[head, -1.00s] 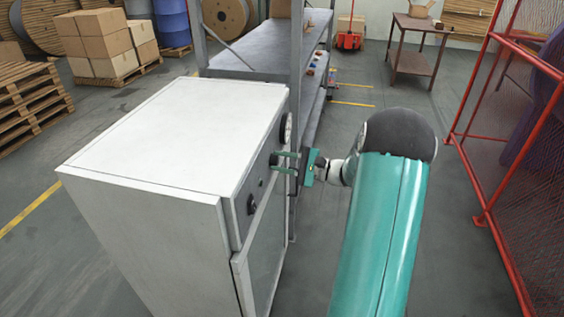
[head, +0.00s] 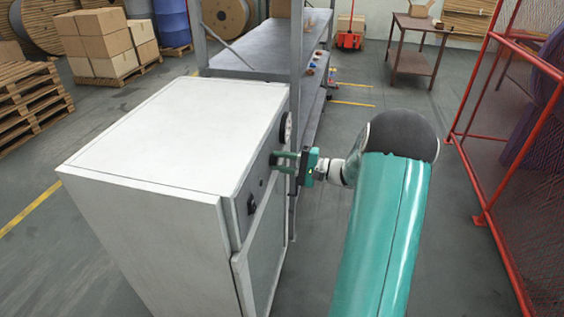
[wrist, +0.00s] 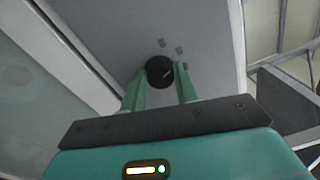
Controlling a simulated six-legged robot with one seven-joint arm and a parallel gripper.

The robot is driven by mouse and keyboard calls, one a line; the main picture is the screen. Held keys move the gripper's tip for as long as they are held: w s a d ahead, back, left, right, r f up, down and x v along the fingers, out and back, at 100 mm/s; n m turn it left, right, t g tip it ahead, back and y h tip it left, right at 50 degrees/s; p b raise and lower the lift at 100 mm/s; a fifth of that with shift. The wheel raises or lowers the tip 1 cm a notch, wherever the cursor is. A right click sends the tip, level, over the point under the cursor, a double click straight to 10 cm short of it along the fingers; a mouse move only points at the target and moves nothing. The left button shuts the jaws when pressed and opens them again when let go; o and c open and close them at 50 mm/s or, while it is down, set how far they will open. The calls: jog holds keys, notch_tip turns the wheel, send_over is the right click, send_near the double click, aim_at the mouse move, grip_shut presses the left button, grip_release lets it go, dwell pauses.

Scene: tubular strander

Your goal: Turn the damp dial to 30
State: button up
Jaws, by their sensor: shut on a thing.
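The dial is a round black knob (wrist: 160,71) with a pale pointer line, on the grey front panel (wrist: 185,22) of a white cabinet (head: 175,135). Several small dark marks sit on the panel around it. My gripper (wrist: 160,80) is shut on the dial, with one green finger on each side of it. In the head view, my gripper (head: 279,161) reaches the panel from the right, and its fingers hide most of the dial. The number at the pointer is too small to read.
A round gauge (head: 286,128) sits farther back on the panel, and a black switch (head: 252,206) sits nearer. A metal shelf rack (head: 250,58) stands right behind the cabinet. A red mesh fence (head: 500,130) is at the right, with open floor between.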

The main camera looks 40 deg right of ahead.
jog(key=o, duration=1)
jog(key=v, duration=1.3)
jog(key=shift+s+d+f, duration=0.15)
jog(key=shift+s+d, duration=0.15)
